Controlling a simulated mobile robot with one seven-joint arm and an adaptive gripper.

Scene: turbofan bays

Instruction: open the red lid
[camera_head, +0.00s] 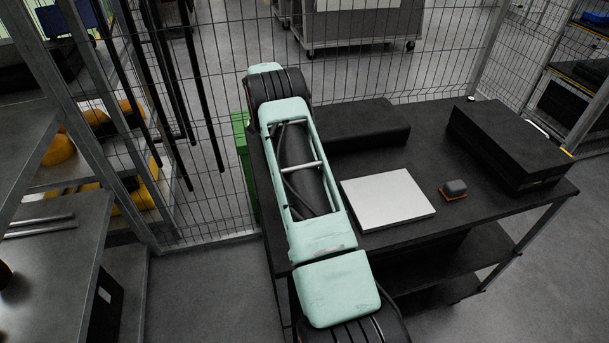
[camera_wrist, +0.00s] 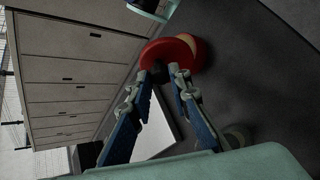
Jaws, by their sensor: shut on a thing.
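The red lid (camera_wrist: 168,50) is round and shows in the wrist view just beyond my fingertips. My gripper (camera_wrist: 164,76) is shut on the red lid, with its two blue-and-grey fingers reaching to the lid's near edge. A tan rounded part (camera_wrist: 196,48) shows at the lid's right side; whether it is joined to the lid I cannot tell. In the head view my arm covers the left part of the black table, and neither the lid nor my gripper shows there.
The black table (camera_head: 500,205) bears a white flat panel (camera_head: 388,199), a small grey-and-orange object (camera_head: 453,188) and dark boxes (camera_head: 513,143). A wire fence (camera_head: 400,70) stands behind. A green container (camera_head: 243,165) is behind my arm. Metal shelving (camera_head: 60,235) stands left.

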